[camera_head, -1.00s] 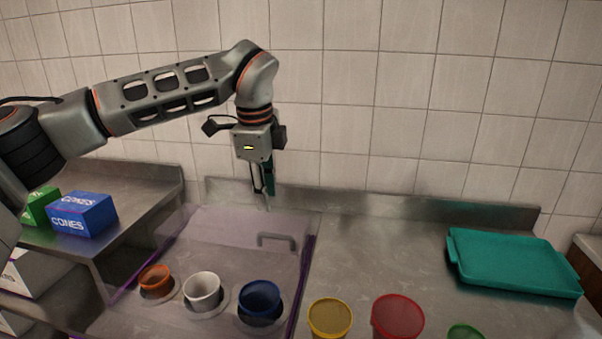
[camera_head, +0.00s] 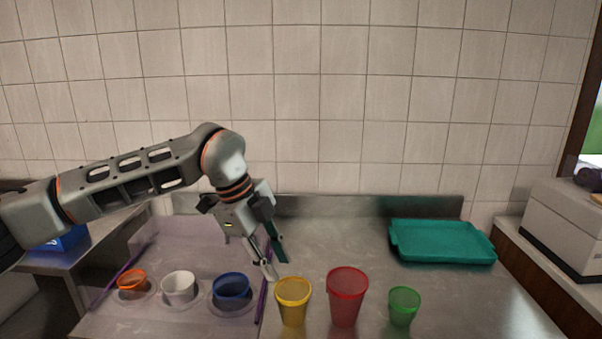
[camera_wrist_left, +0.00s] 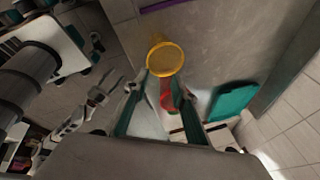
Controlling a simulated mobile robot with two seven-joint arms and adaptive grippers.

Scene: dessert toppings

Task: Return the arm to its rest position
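My left arm reaches in from the left in the head view. Its gripper (camera_head: 272,259) hangs tilted just above and left of the yellow cup (camera_head: 293,299). In the left wrist view the fingers (camera_wrist_left: 160,103) are spread apart with nothing held between them. The yellow cup (camera_wrist_left: 165,59) shows beyond the fingertips there, with the red cup (camera_wrist_left: 167,96) behind it. A grey jointed arm, which seems to be my right one, shows small at the left of the wrist view; its gripper's state is unclear.
Orange (camera_head: 131,280), white (camera_head: 179,287) and blue (camera_head: 231,287) cups sit in the clear purple-edged cover's area. Red (camera_head: 346,297) and green (camera_head: 403,306) cups stand right of the yellow one. A teal tray (camera_head: 441,242) lies behind. The counter's middle back is clear.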

